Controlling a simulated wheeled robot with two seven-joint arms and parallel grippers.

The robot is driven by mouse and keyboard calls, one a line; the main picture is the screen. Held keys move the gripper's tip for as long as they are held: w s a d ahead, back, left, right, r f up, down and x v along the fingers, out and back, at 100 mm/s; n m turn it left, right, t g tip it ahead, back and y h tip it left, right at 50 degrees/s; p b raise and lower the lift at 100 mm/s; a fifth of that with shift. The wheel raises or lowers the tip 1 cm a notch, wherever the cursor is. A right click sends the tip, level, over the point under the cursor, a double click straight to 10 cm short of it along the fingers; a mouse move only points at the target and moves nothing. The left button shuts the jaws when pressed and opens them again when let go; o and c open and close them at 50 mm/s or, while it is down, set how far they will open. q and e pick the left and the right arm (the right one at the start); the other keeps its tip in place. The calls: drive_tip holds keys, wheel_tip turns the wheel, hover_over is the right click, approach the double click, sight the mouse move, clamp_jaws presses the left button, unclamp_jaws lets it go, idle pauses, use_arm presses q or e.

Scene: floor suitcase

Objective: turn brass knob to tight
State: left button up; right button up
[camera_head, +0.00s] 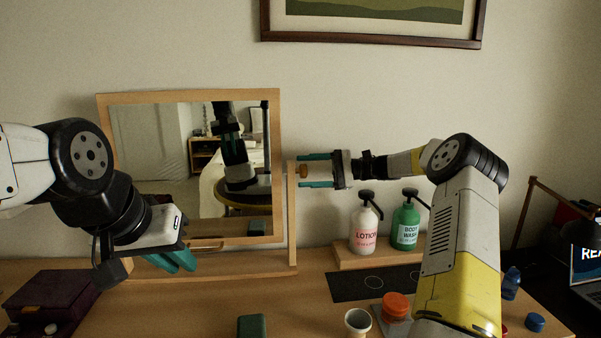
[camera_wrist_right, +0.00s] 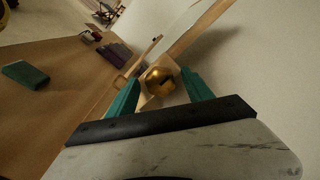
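The brass knob (camera_head: 303,170) sits on the right upright of a wooden-framed tilting mirror (camera_head: 277,150). In the right wrist view the knob (camera_wrist_right: 160,80) looks gold and faceted, with a dark mark on its face. My right gripper (camera_head: 315,170) is at the knob from the right, with its teal fingers apart. In the wrist view its fingertips (camera_wrist_right: 163,88) stand on either side of the knob, with a gap seen at least on the right. My left gripper (camera_head: 172,262) is in front of the mirror's lower left; its teal fingers are close together and their gap is unclear.
A lotion bottle (camera_head: 364,228) and a green body wash bottle (camera_head: 407,228) stand on a wooden riser (camera_head: 350,257) below my right arm. A dark box (camera_head: 48,297) is at left. A green block (camera_head: 252,326), a white cup (camera_head: 358,322) and an orange jar (camera_head: 396,306) are at the front.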

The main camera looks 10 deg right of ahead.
drive_tip(key=d, duration=0.7)
drive_tip(key=shift+d, duration=0.4)
drive_tip(key=shift+d, duration=0.1)
